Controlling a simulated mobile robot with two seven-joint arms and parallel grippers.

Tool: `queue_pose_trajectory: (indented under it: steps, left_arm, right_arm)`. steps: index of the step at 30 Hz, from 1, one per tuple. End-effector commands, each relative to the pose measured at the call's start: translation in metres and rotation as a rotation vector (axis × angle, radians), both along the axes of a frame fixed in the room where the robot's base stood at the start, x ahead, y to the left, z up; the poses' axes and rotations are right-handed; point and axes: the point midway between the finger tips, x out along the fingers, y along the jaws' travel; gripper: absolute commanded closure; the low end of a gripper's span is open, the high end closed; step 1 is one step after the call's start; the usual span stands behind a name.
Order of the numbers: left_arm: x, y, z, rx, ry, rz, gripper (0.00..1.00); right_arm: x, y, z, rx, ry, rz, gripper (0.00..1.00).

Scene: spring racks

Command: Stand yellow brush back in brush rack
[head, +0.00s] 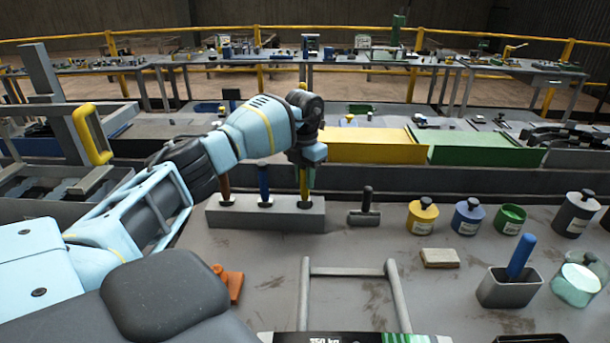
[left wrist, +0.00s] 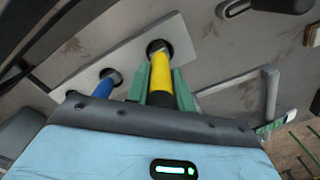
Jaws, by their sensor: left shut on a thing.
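The brush rack (head: 240,217) is a long grey block on the table, in the middle of the head view. A brown brush (head: 224,186) and a blue brush (head: 264,183) stand upright in its left and middle holes. The yellow brush (head: 304,183) is upright at the right hole, its lower end at the dark ring. My left gripper (head: 308,163) is above the rack, shut on the upper part of the yellow brush. In the left wrist view, green fingers flank the yellow brush (left wrist: 160,70), whose far end meets the rack's hole; insertion depth is hidden.
Yellow (head: 422,216), blue (head: 468,216) and green (head: 510,218) pots stand further right, with a grey cup (head: 505,290) holding a blue-handled tool. A grey bar frame (head: 345,271) is in front. A low wall runs behind.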

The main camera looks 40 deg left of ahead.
Motion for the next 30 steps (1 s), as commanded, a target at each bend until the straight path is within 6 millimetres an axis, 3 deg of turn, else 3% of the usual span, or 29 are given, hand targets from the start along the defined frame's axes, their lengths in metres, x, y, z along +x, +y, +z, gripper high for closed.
queue_pose_trajectory:
  steps: [14, 15, 18, 21, 26, 30]
  left_arm:
    - [-0.0001, 0.0001, -0.0086, 0.000, 0.000, 0.000, 0.99]
    - [-0.0001, 0.0001, -0.0089, 0.000, 0.000, 0.000, 0.75]
    - [0.0000, 0.0000, -0.0084, 0.000, 0.000, 0.000, 0.62]
    - [-0.0001, 0.0001, -0.0084, 0.000, 0.000, 0.000, 0.51]
    - [-0.0001, 0.0000, -0.0084, 0.000, 0.000, 0.000, 0.51]
    - [-0.0001, 0.0000, -0.0086, 0.000, 0.000, 0.000, 0.35]
  right_arm:
    - [-0.0012, 0.0036, -0.0017, 0.010, 0.005, -0.012, 0.64]
    - [-0.0013, 0.0036, -0.0017, 0.010, 0.005, -0.012, 0.64]
    - [-0.0011, 0.0036, -0.0016, 0.010, 0.004, -0.012, 0.64]
    - [-0.0011, 0.0035, -0.0016, 0.010, 0.004, -0.011, 0.64]
    - [-0.0012, 0.0029, -0.0017, 0.008, 0.005, -0.009, 0.64]
    - [-0.0015, 0.0015, -0.0018, 0.004, 0.005, -0.005, 0.64]
